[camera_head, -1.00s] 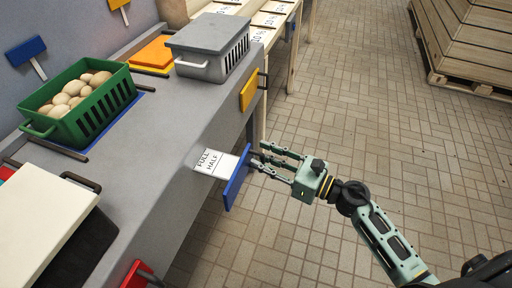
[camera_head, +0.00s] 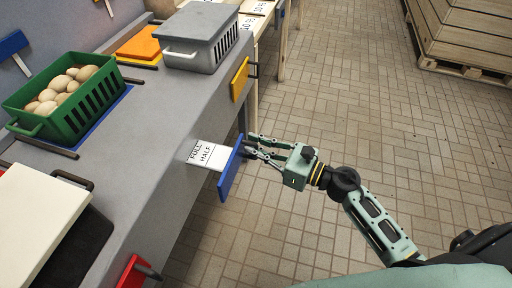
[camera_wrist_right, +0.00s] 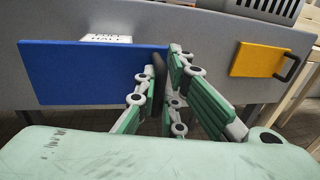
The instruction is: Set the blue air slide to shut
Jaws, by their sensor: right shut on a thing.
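The blue air slide (camera_head: 230,170) stands out from the front of the grey bench, with its white plate marked FULL and HALF (camera_head: 205,154) showing between its blue front and the bench. My right gripper (camera_head: 250,146) is at the far end of the blue front, shut on its dark handle. In the right wrist view the blue front (camera_wrist_right: 85,75) fills the left side, and the gripper fingers (camera_wrist_right: 160,75) close around the dark handle at its right end. The left gripper is not in view.
A yellow slide (camera_head: 240,79) sits farther along the bench front, and a red one (camera_head: 132,272) nearer. A green crate of potatoes (camera_head: 70,120) and a grey lidded crate (camera_head: 203,51) stand on the bench (camera_head: 150,130).

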